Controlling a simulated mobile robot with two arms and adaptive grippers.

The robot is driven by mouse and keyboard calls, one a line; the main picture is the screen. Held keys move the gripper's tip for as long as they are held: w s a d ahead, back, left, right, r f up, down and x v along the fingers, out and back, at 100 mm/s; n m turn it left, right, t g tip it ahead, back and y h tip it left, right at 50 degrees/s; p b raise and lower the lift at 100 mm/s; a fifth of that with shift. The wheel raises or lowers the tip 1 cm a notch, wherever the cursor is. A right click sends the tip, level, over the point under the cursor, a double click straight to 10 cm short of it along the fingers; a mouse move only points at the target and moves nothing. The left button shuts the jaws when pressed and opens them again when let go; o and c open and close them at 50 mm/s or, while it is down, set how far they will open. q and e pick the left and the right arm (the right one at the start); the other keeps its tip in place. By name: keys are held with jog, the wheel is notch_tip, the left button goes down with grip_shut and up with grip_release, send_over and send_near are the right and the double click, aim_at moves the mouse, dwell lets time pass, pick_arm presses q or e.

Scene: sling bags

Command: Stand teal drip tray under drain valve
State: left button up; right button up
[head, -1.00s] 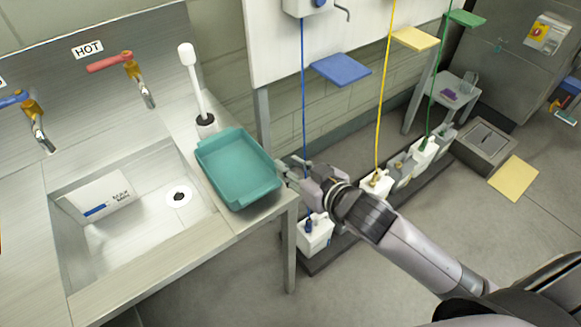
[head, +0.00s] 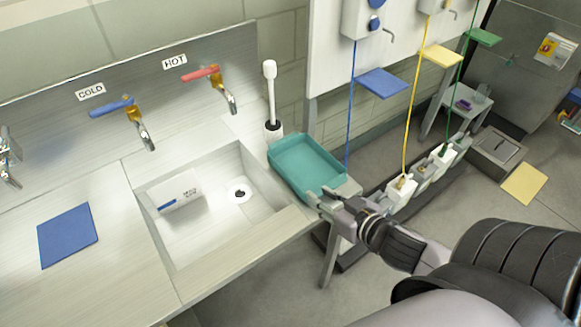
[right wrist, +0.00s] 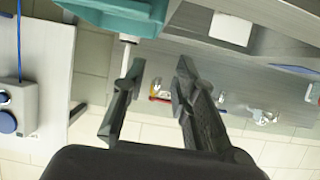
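The teal drip tray (head: 306,164) lies on the counter to the right of the sink. My right gripper (head: 322,197) is at the tray's near right end in the head view. In the right wrist view its fingers (right wrist: 160,66) are apart with nothing between them, and the teal tray (right wrist: 118,14) shows just beyond the fingertips. Whether they touch it is unclear. A metal fixture (head: 8,160) is cut off at the left edge; I cannot tell whether it is the drain valve. My left gripper is out of view.
The sink (head: 215,225) is left of the tray, with a white brush (head: 270,95) behind it. Cold (head: 135,120) and hot (head: 220,88) taps stand behind the sink. A blue mat (head: 68,235) lies on the left counter.

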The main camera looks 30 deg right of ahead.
aim_at(298, 187)
jog(key=x, duration=0.4)
jog(key=shift+w+d+p, duration=0.15)
jog(key=shift+d+p, duration=0.15)
jog(key=shift+p, duration=0.05)
jog(key=x, duration=0.3)
jog(key=p+x, duration=0.1)
jog(key=x, duration=0.2)
jog(key=shift+a, duration=0.2)
jog(key=shift+w+f, duration=0.35)
jog(key=shift+w, duration=0.15)
jog(key=p+x, duration=0.1)
jog(key=x, duration=0.3)
jog(key=shift+w+f+p, duration=0.25)
jog(key=shift+f+p, duration=0.05)
jog(key=shift+p, duration=0.1)
jog(key=shift+w, duration=0.1)
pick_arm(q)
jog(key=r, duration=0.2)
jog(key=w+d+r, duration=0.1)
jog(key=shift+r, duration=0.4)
pick_arm(e)
jog(key=shift+c, duration=0.4)
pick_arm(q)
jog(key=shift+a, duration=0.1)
pick_arm(e)
grip_shut()
